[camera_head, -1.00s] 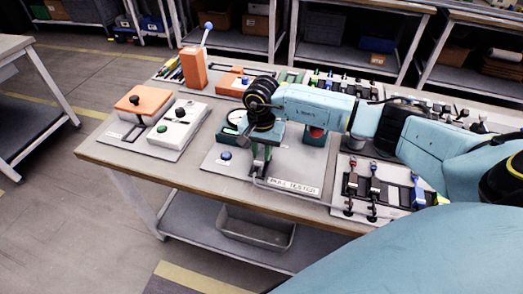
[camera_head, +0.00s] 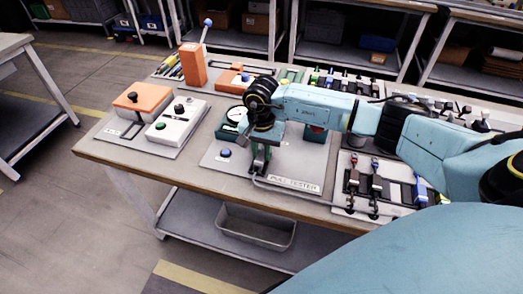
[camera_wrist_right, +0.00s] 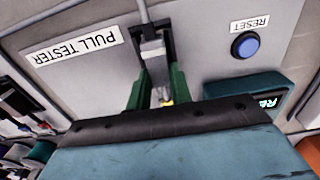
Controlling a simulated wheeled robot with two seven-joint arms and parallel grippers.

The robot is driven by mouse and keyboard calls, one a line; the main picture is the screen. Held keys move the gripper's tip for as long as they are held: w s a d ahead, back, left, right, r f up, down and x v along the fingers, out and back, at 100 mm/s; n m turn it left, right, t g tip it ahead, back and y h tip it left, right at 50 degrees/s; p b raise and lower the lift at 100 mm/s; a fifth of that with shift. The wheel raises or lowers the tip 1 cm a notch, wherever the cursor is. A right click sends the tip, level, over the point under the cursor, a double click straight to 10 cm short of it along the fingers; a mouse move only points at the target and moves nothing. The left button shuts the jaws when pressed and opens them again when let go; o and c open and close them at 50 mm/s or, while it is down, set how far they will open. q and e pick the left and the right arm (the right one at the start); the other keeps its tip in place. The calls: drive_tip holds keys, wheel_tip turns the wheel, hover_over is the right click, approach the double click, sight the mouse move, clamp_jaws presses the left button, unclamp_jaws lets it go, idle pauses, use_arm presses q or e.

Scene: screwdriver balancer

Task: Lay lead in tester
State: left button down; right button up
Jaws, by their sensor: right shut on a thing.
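My right gripper (camera_head: 260,165) points down over the plate's front part. In the right wrist view its green fingers (camera_wrist_right: 158,90) are shut on a grey lead (camera_wrist_right: 148,35), beside a dark fixture on the plate. The lead's cable runs out past the label and off the plate's edge. Whether the lead touches the fixture I cannot tell. The left gripper is not in view.
To the left stand a white box (camera_head: 177,121) with knobs and an orange box (camera_head: 140,101). An orange post with a lever (camera_head: 193,66) rises behind. A rack of clamps and leads (camera_head: 375,183) lies to the right. A grey bin (camera_head: 256,228) sits below.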

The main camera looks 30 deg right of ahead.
drive_tip(key=o, duration=1)
wheel_tip(320, 180, up, 6)
drive_tip(key=shift+w+f, duration=0.1)
drive_tip(key=shift+f, duration=0.05)
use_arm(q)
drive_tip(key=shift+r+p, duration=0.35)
use_arm(e)
wheel_tip(320, 180, up, 8)
drive_tip(key=shift+f, duration=0.15)
